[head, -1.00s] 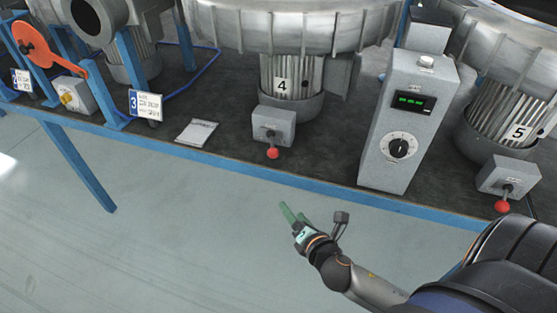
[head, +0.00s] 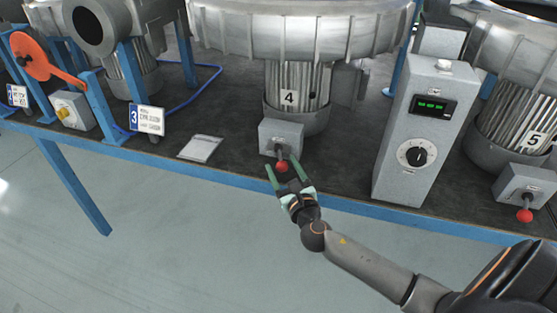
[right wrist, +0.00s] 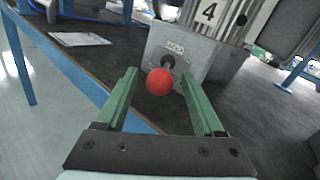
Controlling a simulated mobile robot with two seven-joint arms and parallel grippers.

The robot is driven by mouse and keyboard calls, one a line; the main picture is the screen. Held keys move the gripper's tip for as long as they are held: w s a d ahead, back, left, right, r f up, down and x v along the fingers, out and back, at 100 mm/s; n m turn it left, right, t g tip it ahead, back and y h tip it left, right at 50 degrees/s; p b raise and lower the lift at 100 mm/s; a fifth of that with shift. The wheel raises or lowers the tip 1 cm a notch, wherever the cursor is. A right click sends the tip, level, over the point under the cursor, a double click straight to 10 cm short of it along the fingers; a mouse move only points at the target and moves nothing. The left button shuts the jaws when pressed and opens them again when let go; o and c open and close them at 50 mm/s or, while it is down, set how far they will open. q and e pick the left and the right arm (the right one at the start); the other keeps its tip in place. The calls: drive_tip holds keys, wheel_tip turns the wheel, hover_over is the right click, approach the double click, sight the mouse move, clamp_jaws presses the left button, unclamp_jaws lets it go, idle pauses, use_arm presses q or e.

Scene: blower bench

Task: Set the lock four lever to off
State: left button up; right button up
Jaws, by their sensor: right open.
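The lock four lever has a red ball knob (head: 282,167) on a dark stem and points down and outward from a small grey box (head: 287,132). The box stands on the bench in front of the blower motor marked 4 (head: 290,97). My right gripper (head: 285,170) is open, with its green fingers on either side of the knob in the head view. In the right wrist view the red knob (right wrist: 159,82) shows between and just beyond the open fingertips (right wrist: 158,78), with no contact visible. The box label is too small to read. My left gripper is not in view.
A grey control cabinet (head: 415,130) with a green display and a dial stands to the right. A second red-knobbed lever (head: 525,215) is at number 5. A paper (head: 200,147) lies left of the box. The bench's blue front edge (head: 235,180) runs below.

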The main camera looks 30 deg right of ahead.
drive_tip(key=shift+x, duration=1.9)
drive_tip(key=shift+c, duration=0.2)
clamp_jaws()
